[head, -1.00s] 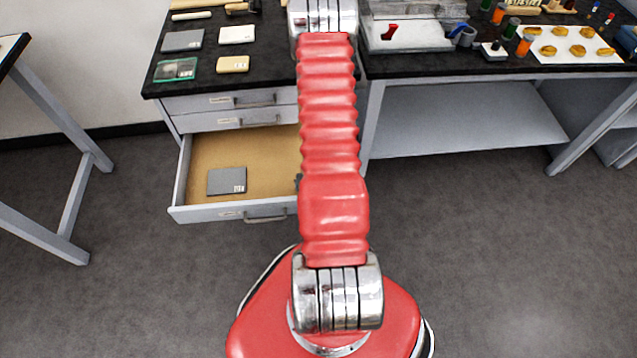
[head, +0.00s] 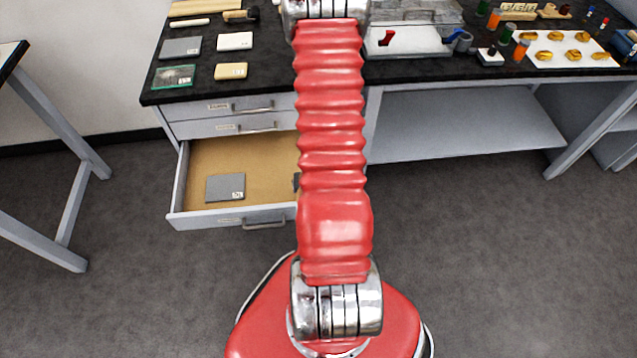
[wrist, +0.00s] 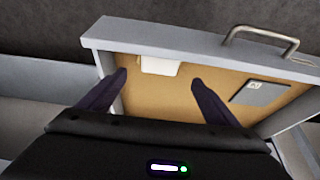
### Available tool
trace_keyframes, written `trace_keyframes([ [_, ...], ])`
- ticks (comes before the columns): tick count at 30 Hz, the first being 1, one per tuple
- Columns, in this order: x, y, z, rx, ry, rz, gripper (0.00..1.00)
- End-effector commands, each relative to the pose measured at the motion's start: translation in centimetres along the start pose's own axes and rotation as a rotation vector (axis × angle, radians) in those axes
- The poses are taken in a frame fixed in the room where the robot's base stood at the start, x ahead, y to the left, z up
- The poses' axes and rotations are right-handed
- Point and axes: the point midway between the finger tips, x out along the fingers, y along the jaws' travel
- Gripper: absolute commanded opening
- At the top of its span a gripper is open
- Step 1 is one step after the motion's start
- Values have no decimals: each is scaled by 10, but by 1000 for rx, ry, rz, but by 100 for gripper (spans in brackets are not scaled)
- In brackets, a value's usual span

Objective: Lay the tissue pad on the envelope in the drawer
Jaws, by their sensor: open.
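The drawer (head: 190,213) stands open under the bench; its tan floor also shows in the wrist view (wrist: 200,62). A flat white piece (wrist: 158,66) lies in it near the front panel; I cannot tell if it is the tissue pad, the envelope, or one on the other. My arm hides that spot in the head view. A flat grey piece with a small label (head: 225,186) lies in the drawer's left part, at right in the wrist view (wrist: 260,92). My gripper (wrist: 159,78) is open over the drawer, its fingertips apart around the white piece's place.
On the black bench top lie a grey pad (head: 181,48), a white pad (head: 235,41), a cream block (head: 231,71) and a green-edged packet (head: 173,76). The drawer's handle (wrist: 262,38) sticks out. A white sheet with several golden pieces (head: 565,58) lies at right.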

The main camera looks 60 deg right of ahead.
Motion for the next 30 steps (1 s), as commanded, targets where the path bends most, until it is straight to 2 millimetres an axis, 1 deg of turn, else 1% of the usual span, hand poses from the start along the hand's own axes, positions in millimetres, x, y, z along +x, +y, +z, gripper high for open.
trace_keyframes([
  [1,-6,0,-1,0,2,0,84],
  [6,-21,0,0,0,1,0,84],
  [12,-32,0,0,0,2,0,84],
  [30,-34,0,0,-1,0,0,84],
])
